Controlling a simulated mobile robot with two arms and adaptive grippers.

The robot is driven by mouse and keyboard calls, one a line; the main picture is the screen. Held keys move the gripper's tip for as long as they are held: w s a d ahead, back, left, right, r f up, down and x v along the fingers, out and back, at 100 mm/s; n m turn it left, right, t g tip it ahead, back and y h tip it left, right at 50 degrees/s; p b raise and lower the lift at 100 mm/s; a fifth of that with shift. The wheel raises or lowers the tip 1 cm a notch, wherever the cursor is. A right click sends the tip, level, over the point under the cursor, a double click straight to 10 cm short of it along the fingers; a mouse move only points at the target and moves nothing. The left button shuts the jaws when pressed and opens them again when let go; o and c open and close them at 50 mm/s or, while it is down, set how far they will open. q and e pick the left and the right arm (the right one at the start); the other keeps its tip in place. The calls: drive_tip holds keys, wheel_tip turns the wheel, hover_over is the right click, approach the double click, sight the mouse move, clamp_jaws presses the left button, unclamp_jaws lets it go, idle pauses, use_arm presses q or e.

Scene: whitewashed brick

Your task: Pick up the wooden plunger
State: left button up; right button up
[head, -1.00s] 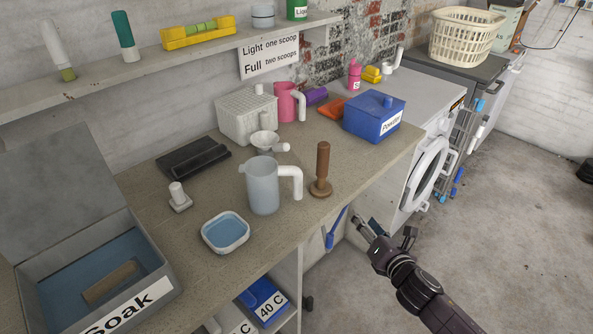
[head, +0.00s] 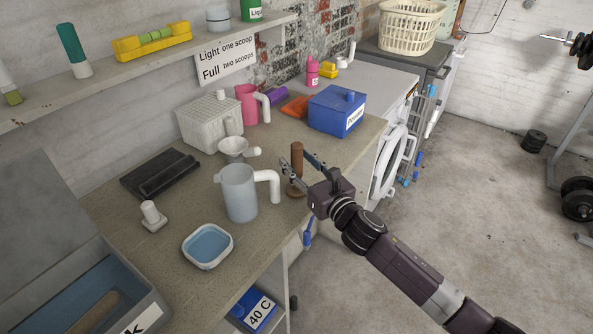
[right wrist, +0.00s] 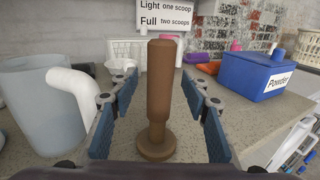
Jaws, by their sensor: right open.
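The wooden plunger (head: 297,160) stands upright on its round base on the worktop, right of the frosted jug. In the right wrist view the plunger (right wrist: 160,95) stands between the two blue-padded fingers, with a visible gap on each side. My right gripper (head: 303,167) is open around it, and it also shows in the right wrist view (right wrist: 160,117). In the head view its fingers partly hide the plunger's middle. My left gripper is not in view.
The frosted jug (head: 239,192) with a white handle stands close left of the plunger. A blue powder box (head: 336,112) is behind right. A white funnel (head: 234,147) and a blue-filled dish (head: 208,246) are to the left. The worktop's front edge (head: 279,247) is near.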

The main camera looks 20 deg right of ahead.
drive_tip(key=shift+w+a, duration=0.1)
drive_tip(key=shift+w, duration=0.3)
clamp_jaws()
